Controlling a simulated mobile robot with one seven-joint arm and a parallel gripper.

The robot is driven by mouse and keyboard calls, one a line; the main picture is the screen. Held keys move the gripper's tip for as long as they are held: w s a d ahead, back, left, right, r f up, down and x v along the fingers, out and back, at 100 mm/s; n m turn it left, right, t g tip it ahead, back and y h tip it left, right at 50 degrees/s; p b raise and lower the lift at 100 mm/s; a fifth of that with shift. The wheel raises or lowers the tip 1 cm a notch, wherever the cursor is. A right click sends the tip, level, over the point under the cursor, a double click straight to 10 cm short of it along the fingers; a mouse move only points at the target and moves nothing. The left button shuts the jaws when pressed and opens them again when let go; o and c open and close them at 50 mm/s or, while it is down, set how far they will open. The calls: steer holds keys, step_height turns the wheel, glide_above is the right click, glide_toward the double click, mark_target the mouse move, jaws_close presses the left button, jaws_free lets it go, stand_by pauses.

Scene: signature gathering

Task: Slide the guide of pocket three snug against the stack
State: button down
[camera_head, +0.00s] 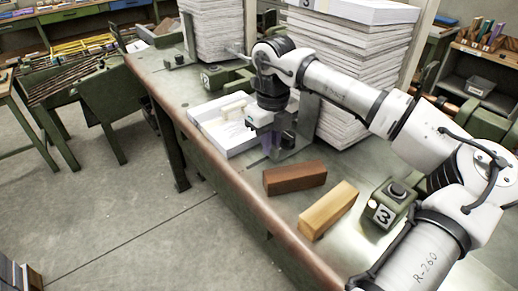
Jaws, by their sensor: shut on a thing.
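A tall stack of paper (357,78) stands on the green table, behind my arm. A plate marked 3 (306,3) shows above it at the top edge. A grey metal guide (308,112) stands upright at the stack's near left side, with its foot (290,152) on the table. I cannot tell whether guide and stack touch. My gripper (268,148) points down at the guide's near side, shut on what looks like part of the guide. The wrist and fingers hide the grip.
A white tray (213,137) with pale pieces lies left of my gripper. Another paper stack (215,30) stands farther back. The table's front edge (225,175) is close.

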steer(key=shift+w+d+r, duration=0.15)
steer(key=shift+d, duration=0.05)
steer(key=c, duration=1.4)
jaws_free()
steer(key=shift+d, duration=0.1)
steer(key=shift+c, duration=0.2)
step_height(320, 180, up, 14)
steer(key=b, duration=0.1)
steer(key=shift+b, duration=0.3)
